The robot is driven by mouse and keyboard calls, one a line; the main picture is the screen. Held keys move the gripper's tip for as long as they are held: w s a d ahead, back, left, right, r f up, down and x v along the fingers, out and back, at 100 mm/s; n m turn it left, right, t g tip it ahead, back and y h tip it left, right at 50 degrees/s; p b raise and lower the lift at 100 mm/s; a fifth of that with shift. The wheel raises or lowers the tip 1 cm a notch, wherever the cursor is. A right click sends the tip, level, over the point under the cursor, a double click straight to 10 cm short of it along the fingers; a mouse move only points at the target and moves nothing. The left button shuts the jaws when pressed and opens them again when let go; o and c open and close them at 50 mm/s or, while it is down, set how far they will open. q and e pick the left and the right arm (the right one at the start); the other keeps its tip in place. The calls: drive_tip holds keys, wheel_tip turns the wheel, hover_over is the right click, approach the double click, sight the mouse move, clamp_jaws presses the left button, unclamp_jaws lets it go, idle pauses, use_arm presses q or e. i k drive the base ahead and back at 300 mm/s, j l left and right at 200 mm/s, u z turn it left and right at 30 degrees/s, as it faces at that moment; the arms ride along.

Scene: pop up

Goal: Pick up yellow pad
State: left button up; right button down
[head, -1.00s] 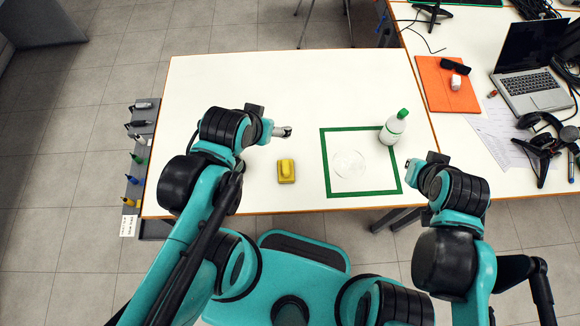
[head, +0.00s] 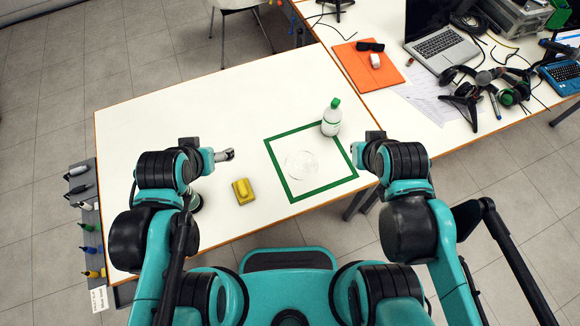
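The yellow pad (head: 243,191) lies on the white table near its front edge, with a raised yellow grip on top. My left gripper (head: 226,155) is above the table, up and slightly left of the pad, apart from it. Its fingers look close together, but they are too small to tell open from shut. My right gripper (head: 366,150) is at the table's right side, beside the green square; its fingers are hidden by the arm.
A green square outline (head: 283,184) on the table holds a clear round dish (head: 302,165). A white bottle with a green cap (head: 331,118) stands at its upper right corner. A marker rack (head: 90,225) lines the left edge. The table's back left is clear.

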sight(242, 188)
drive_tip(key=l+u, duration=0.2)
drive_tip(key=u, duration=0.2)
drive_tip(key=i+l+u, duration=0.1)
drive_tip(key=u, duration=0.35)
drive_tip(key=l+u, duration=0.4)
drive_tip(key=k+j, duration=0.05)
drive_tip(key=j, duration=0.05)
